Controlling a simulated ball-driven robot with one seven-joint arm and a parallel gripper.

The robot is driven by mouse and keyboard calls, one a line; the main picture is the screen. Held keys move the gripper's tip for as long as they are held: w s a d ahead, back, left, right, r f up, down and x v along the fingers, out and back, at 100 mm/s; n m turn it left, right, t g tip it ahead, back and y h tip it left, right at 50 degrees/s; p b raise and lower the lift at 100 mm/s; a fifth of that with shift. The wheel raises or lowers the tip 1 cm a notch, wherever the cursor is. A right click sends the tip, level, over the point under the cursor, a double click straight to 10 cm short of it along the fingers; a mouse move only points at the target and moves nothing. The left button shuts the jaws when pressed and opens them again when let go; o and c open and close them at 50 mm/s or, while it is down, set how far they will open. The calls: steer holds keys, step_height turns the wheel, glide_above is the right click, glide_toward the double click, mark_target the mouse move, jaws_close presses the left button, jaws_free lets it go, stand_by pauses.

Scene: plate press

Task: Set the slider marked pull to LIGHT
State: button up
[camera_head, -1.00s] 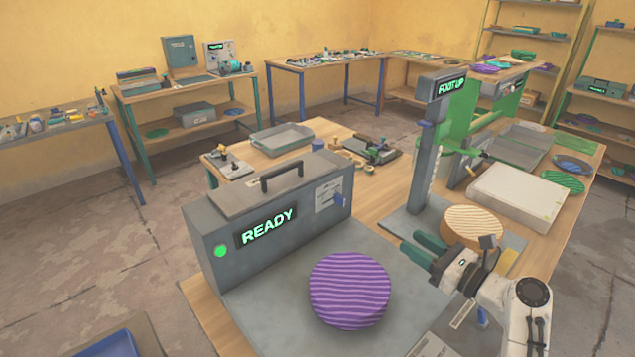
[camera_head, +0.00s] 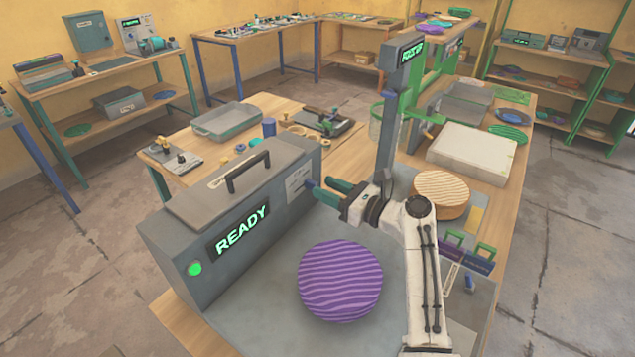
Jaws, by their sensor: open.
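A grey press box (camera_head: 190,255) with a lit READY sign stands on the left of the bench. On its right end face is a pale label plate (camera_head: 297,181) whose print is too small to read. A small blue knob (camera_head: 310,183) shows beside that plate. A second blue knob (camera_head: 469,284) stands by a label strip on the bench plate at the right. I cannot read the word pull or LIGHT on either. My gripper (camera_head: 325,191) is open, its green fingers pointing left at the first knob and very close to it. Contact cannot be told.
A purple striped round plate (camera_head: 340,280) lies below my arm. A tan round stack (camera_head: 441,193) and a grey post (camera_head: 390,110) with a lit sign stand behind. Purple blocks with green handles (camera_head: 467,250) sit right of my arm. A white box (camera_head: 471,150) is farther back.

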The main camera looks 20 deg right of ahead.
mark_target(317, 184)
steer(key=shift+x, duration=1.65)
steer(key=shift+c, duration=0.4)
jaws_close()
